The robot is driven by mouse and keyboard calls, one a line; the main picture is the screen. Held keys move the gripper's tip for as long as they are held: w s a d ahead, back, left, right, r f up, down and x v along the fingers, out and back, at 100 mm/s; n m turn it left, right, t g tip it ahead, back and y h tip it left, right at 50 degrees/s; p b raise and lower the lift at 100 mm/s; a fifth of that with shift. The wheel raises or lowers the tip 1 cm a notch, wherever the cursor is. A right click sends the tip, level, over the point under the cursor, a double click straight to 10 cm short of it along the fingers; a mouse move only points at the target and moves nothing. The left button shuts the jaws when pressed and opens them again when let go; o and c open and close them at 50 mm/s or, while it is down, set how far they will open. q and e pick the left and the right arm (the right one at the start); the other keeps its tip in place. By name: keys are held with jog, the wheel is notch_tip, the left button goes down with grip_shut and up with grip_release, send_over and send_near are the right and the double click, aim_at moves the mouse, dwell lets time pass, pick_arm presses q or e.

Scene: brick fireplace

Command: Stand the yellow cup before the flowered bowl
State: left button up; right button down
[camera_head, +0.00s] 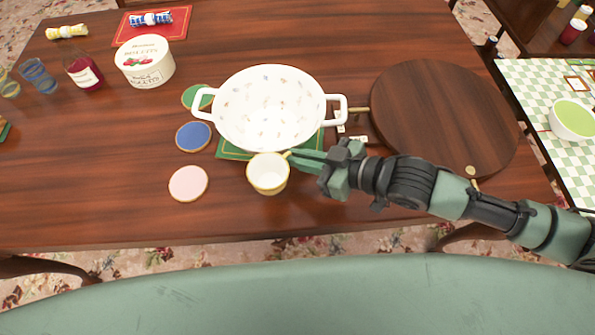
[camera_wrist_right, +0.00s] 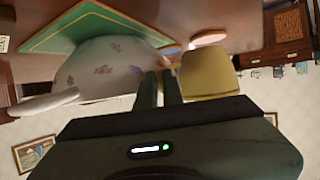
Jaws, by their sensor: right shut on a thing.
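The yellow cup (camera_head: 268,176) is at the front edge of a green mat, just in front of the flowered bowl, and looks upright. The white flowered bowl (camera_head: 268,105) has two handles and stands on the green mat (camera_head: 234,152). My right gripper (camera_head: 293,156) reaches in from the right and is shut on the cup's handle side. In the right wrist view the cup (camera_wrist_right: 208,75) is at the fingertips, with the bowl (camera_wrist_right: 105,68) close beside it. Whether the cup touches the table cannot be told. My left gripper is not in view.
Pink (camera_head: 188,183), blue (camera_head: 193,136) and green (camera_head: 192,96) coasters lie left of the bowl. A round wooden board (camera_head: 440,110) is to the right. A white tub (camera_head: 145,62) and a jar (camera_head: 84,72) stand at the back left. The table's front left is clear.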

aim_at(299, 181)
jog(key=shift+f, duration=0.85)
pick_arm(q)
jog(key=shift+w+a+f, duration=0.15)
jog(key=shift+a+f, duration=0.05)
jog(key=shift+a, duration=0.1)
pick_arm(e)
jog(key=shift+f, duration=2.15)
jog(key=shift+f+b, duration=0.2)
jog(key=shift+b, duration=0.1)
jog(key=c, duration=1.6)
grip_release()
jog(key=shift+o, duration=0.2)
jog(key=shift+r, duration=0.1)
